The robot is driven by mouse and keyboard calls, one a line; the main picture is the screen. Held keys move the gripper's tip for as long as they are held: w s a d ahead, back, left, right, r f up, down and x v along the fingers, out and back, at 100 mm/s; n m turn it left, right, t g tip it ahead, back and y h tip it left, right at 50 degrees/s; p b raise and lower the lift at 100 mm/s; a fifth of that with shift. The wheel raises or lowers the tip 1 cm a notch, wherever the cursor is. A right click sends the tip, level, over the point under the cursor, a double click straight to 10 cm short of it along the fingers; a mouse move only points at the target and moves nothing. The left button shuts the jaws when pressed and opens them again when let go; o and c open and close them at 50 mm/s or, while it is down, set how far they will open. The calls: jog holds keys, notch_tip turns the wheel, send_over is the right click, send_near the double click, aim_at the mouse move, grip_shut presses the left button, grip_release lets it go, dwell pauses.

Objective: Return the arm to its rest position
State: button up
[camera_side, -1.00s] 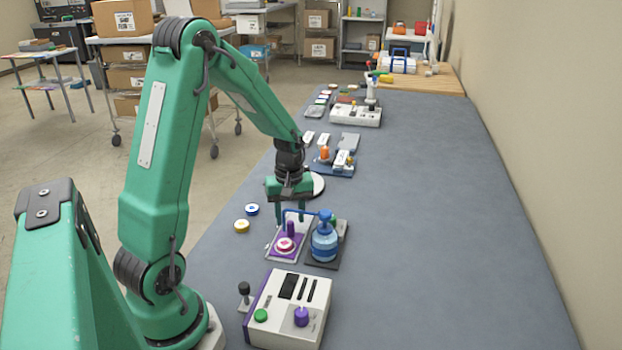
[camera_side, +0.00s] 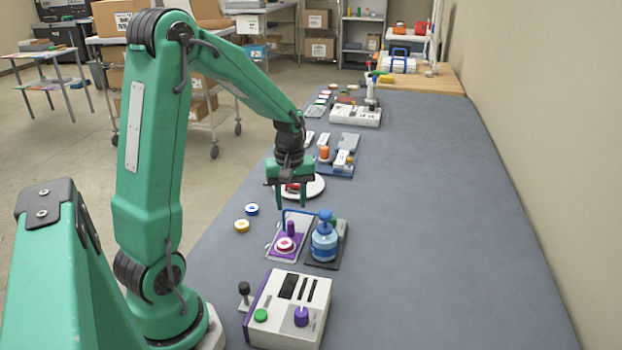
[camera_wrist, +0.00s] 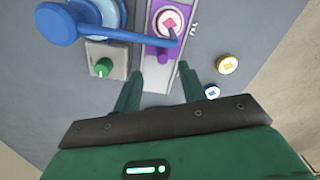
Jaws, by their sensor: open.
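My green gripper (camera_side: 291,193) hangs open and empty above the grey table, just behind the purple-trimmed plate in the side view. In the wrist view its two fingers (camera_wrist: 160,92) point at the table with a gap between them. The rest position is not marked in view.
A white box with a purple knob (camera_side: 289,308) stands near my base. Blue (camera_side: 252,209) and yellow (camera_side: 242,226) discs lie left of the plate. A round white dish (camera_side: 312,187) with something red is behind my gripper. The table's right side (camera_side: 440,230) is clear.

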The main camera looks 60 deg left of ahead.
jog(key=s+d+r+m+t, duration=0.5)
jog(key=s+d+r+m, duration=0.6)
jog(key=d, duration=0.5)
notch_tip(320, 180, up, 4)
jog(key=m, duration=0.2)
jog(key=shift+s+d+f+m+t, duration=0.2)
jog(key=shift+d+m+t, duration=0.1)
jog(key=shift+d+m, duration=0.1)
jog(key=shift+o, duration=0.6)
jog(key=shift+r, duration=0.1)
jog(key=shift+w, duration=0.1)
